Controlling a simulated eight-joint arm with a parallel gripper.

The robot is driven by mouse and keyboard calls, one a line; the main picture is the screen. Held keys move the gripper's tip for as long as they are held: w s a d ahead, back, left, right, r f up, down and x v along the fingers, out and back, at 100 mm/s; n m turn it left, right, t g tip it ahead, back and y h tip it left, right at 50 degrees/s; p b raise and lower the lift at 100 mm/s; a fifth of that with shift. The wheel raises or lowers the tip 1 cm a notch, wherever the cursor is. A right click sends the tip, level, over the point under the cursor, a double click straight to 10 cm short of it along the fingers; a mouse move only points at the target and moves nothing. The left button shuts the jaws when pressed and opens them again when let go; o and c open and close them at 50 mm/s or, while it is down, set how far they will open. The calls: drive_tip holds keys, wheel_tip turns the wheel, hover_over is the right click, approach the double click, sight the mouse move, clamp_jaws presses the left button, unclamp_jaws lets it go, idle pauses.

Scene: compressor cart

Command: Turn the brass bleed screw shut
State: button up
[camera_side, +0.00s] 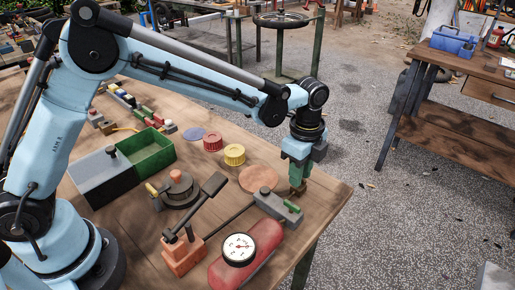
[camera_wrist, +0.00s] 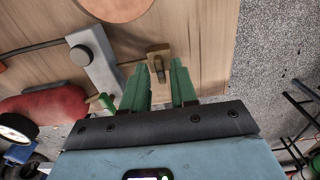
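My gripper (camera_side: 297,180) points down near the right corner of the wooden bench. In the wrist view its two green fingers (camera_wrist: 160,76) are spread apart, with a clear gap between them. A small brass-brown piece with a darker stem (camera_wrist: 158,56), which looks like the bleed screw, shows in line with that gap, just beyond the fingertips. I cannot tell whether a finger touches it. In the side view the fingers mostly hide it. A grey block (camera_side: 268,201) with a dark round knob and a green part lies beside the gripper; it also shows in the wrist view (camera_wrist: 101,69).
A red tank (camera_side: 262,246) with a white gauge (camera_side: 239,249) and an orange-based lever (camera_side: 183,256) stand left of the grey block. A round brown disc (camera_side: 258,179) lies behind it. The bench edge (camera_side: 338,205) is close on the right.

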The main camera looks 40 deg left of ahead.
drive_tip(key=shift+o, duration=0.4)
wheel_tip(320, 180, up, 12)
idle(0.5)
drive_tip(key=s+a+r+n+t, duration=0.3)
drive_tip(key=s+a+n+t, duration=0.1)
drive_tip(key=s+a+n, duration=0.55)
drive_tip(key=s+a+f+n+t, duration=0.3)
drive_tip(key=s+a+f+n, duration=0.1)
drive_tip(key=s+a+n, duration=0.2)
drive_tip(key=a+n, duration=0.1)
drive_tip(key=n, duration=0.1)
drive_tip(key=shift+a+f+n, duration=0.25)
drive_tip(key=shift+f+n, duration=0.1)
drive_tip(key=shift+f, duration=0.05)
